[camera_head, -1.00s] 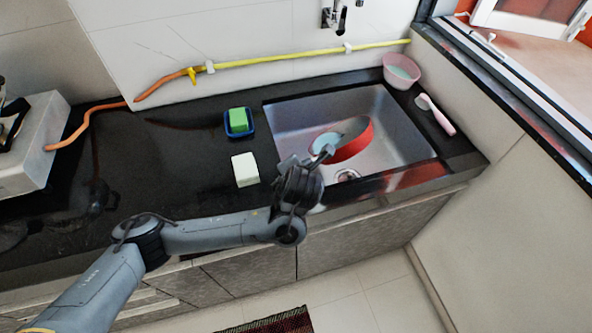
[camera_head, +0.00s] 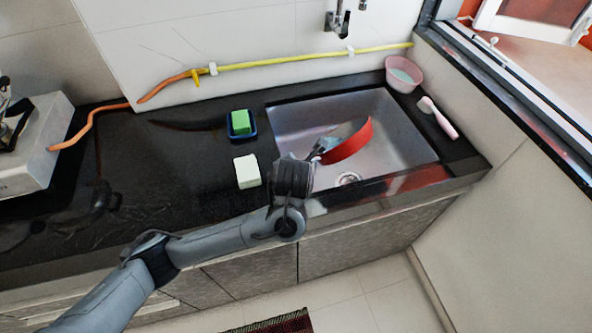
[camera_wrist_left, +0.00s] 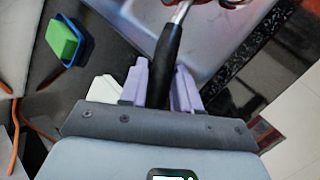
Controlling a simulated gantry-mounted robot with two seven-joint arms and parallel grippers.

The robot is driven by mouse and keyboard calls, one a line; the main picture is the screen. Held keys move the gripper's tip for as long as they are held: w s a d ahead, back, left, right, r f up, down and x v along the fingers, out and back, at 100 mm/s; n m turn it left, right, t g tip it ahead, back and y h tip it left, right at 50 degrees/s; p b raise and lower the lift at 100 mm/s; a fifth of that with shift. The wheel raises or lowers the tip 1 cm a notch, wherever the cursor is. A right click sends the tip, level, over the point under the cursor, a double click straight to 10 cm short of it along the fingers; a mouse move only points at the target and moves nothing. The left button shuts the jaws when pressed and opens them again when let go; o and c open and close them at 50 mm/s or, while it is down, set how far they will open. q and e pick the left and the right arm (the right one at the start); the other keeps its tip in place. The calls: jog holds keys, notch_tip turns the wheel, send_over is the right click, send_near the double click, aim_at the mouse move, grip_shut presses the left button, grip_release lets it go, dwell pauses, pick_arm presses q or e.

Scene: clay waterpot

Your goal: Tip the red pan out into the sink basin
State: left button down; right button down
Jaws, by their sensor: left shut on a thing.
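The red pan (camera_head: 352,142) is held tilted steeply on its side over the sink basin (camera_head: 408,143). Its red side wall faces the camera, and a pale bluish patch shows beside it that I cannot make out clearly. My left gripper (camera_head: 316,152) is at the pan's left, at the front left of the basin. In the left wrist view, my left gripper's pale purple fingers (camera_wrist_left: 166,88) are shut around the black handle (camera_wrist_left: 167,48). Only a little of the pan's red shows at the top edge there. My right gripper is in neither view.
A white block (camera_head: 247,171) and a green sponge in a blue dish (camera_head: 240,133) lie on the black counter left of the basin. A pink bowl (camera_head: 403,75) and a pink-handled brush (camera_head: 440,120) stand to the right. A tap (camera_head: 337,22) hangs above the back.

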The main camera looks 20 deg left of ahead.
pick_arm(q)
jog(key=shift+w+a+r+n+h, duration=0.2)
jog(key=shift+a+r+n+h, duration=0.15)
jog(key=shift+a+h, duration=0.25)
dwell(1.4)
jog(key=shift+w+a+r+g+h+p, duration=0.15)
jog(key=shift+a+r+g+h+p, duration=0.1)
jog(key=shift+a+g+h+p, duration=0.2)
dwell(0.5)
jog(key=shift+w+a+r+h, duration=0.1)
jog(key=shift+h, duration=0.15)
jog(key=shift+w+a+r+n+h+p, duration=0.1)
jog(key=shift+w+a+n+h+p, duration=0.05)
jog(key=shift+a+n+h+p, duration=0.2)
jog(key=shift+g, duration=0.25)
dwell(0.4)
